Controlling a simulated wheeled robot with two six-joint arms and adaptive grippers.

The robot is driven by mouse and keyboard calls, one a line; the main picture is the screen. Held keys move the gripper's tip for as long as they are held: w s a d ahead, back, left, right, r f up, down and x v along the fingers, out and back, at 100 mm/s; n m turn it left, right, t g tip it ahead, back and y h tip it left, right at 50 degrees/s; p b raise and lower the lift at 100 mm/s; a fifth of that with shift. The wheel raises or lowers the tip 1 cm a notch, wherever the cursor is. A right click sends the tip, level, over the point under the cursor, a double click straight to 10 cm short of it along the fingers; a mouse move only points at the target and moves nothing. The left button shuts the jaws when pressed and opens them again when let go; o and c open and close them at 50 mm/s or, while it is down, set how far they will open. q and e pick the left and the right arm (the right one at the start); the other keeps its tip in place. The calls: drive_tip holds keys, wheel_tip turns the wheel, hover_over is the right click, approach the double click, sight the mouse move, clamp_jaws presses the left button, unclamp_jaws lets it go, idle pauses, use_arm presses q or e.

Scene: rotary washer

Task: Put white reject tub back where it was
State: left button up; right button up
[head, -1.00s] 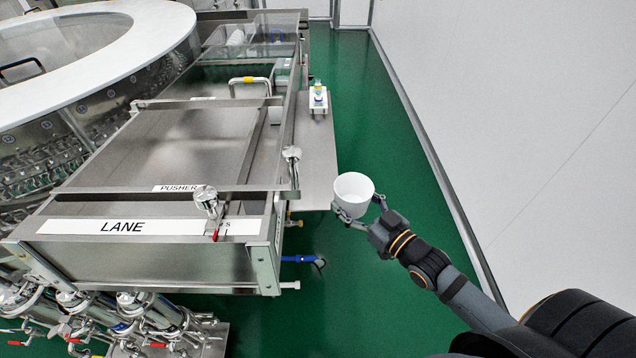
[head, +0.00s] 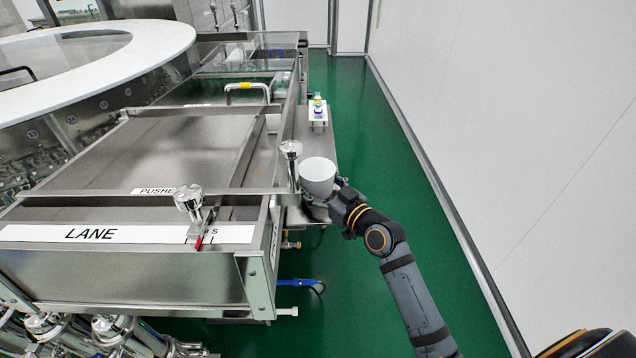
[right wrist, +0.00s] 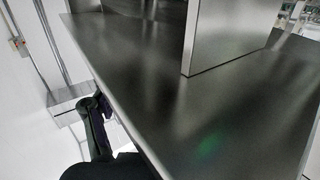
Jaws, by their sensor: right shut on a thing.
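The white reject tub (head: 318,176) is upright in the head view, at the right side of the machine. My right gripper (head: 322,197) is shut on it, with fingers around its lower part. The tub appears over the front part of the steel side shelf (head: 321,145); I cannot tell whether it touches the shelf. The tub does not show clearly in the right wrist view, which has a bare steel surface (right wrist: 145,85) and an upright steel panel (right wrist: 228,38). My left gripper is out of view.
A small white rack with bottles (head: 318,113) stands farther back on the shelf. A round-topped metal knob (head: 291,150) rises just left of the tub. The LANE front (head: 125,234) is left. Green floor (head: 350,110) and a white wall (head: 480,120) lie right.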

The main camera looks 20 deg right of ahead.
drive_tip(key=shift+s+d+r, duration=0.1)
drive_tip(key=shift+s, duration=0.05)
drive_tip(key=shift+f+b, duration=0.25)
drive_tip(key=shift+b, duration=0.05)
drive_tip(key=o, duration=1.2)
drive_tip(key=shift+r, duration=0.1)
drive_tip(key=shift+c, duration=0.2)
